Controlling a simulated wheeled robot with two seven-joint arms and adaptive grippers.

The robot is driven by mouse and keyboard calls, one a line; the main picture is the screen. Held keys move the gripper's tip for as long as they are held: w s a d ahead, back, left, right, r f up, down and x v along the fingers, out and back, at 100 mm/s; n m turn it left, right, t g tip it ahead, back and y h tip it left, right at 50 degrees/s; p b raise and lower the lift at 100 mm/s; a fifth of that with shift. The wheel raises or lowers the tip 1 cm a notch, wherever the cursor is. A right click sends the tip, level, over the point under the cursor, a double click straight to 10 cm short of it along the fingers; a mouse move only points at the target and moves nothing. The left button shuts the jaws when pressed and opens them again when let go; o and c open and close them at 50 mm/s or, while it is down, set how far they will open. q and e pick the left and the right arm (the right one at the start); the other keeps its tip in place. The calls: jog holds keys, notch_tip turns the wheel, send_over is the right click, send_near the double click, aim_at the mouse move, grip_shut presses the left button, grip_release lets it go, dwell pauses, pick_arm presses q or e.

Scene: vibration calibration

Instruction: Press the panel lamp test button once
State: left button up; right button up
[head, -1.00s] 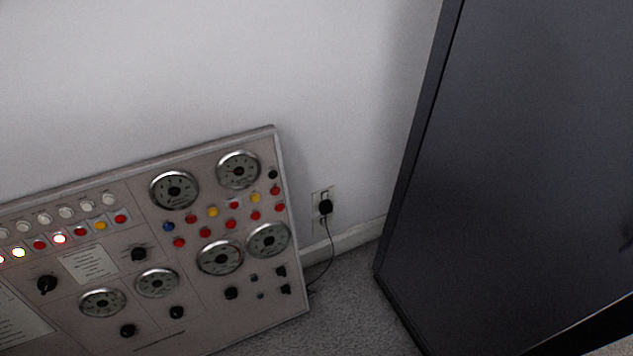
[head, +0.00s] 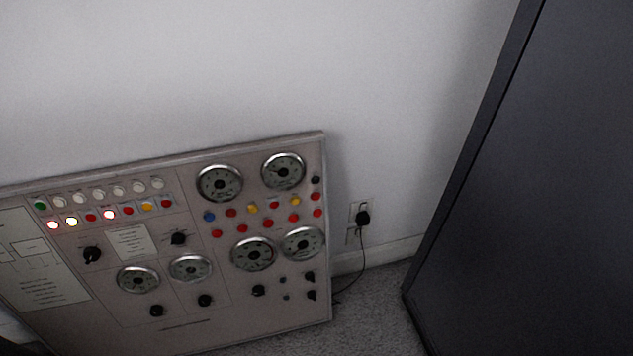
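A grey control panel (head: 215,325) stands on the floor against the wall, in the left half of the head view. It carries round gauges, black knobs, and rows of coloured and white buttons or lamps. Several lamps at its upper left are lit, among them a red one (head: 53,225). A green button (head: 40,205) sits at the left end of the white row (head: 98,197). The labels are too small to read, so I cannot tell which button is the lamp test. Neither of my grippers is in view.
A large dark cabinet or board (head: 560,190) stands on the right. A wall outlet (head: 356,208) holds a black plug (head: 363,219) with a cord running down toward the panel. Grey carpet (head: 375,315) shows between panel and cabinet. The white wall (head: 230,70) above is bare.

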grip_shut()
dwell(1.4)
